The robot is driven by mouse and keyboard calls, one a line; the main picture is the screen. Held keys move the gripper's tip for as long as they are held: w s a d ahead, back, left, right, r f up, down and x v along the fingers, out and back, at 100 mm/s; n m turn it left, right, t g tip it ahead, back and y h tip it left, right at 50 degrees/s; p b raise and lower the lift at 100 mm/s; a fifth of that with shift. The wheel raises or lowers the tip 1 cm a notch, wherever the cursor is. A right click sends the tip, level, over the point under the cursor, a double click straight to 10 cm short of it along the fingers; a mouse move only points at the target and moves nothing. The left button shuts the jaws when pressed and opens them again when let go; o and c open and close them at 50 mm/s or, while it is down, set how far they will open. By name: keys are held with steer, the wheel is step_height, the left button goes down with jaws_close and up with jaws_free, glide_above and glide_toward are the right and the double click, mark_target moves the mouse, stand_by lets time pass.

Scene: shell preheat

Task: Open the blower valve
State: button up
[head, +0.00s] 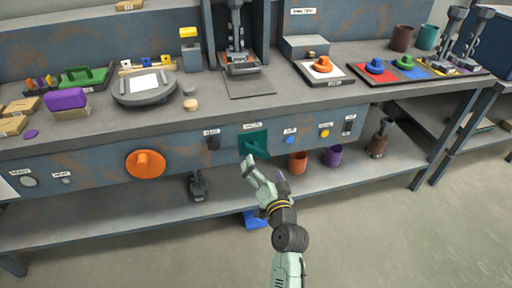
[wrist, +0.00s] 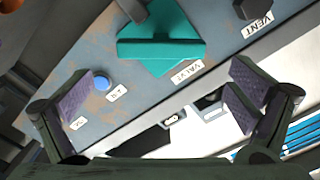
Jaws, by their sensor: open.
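The teal valve (head: 254,143) is on the front panel of the bench, a bar-like handle on a square plate of the same colour. In the wrist view the valve handle (wrist: 162,48) shows at top centre, beside a label reading VALVE. My gripper (head: 264,174) is just below and in front of the valve. In the wrist view my gripper (wrist: 163,98) has its two fingers spread wide, with nothing between them. The handle lies beyond the fingertips and appears apart from them.
A dark vent knob (head: 213,141) is left of the valve, and a blue button (head: 289,139) is to its right. A large orange knob (head: 146,164) is farther left. Orange and purple cups (head: 333,156) stand on the lower shelf (head: 100,222).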

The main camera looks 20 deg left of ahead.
mark_target(258, 154)
steer(key=p+x, duration=0.1)
steer(key=x, duration=0.7)
steer(key=shift+w+a, duration=0.1)
steer(key=shift+a, duration=0.05)
steer(key=c, duration=0.9)
steer(key=shift+p, duration=0.3)
steer(key=m+p, duration=0.1)
steer(key=m, duration=0.3)
steer(key=shift+m, duration=0.3)
steer(key=m+p, duration=0.2)
steer(key=m, duration=0.3)
steer(key=shift+f+p, duration=0.15)
steer(key=shift+p, duration=0.15)
steer(key=shift+m, duration=0.4)
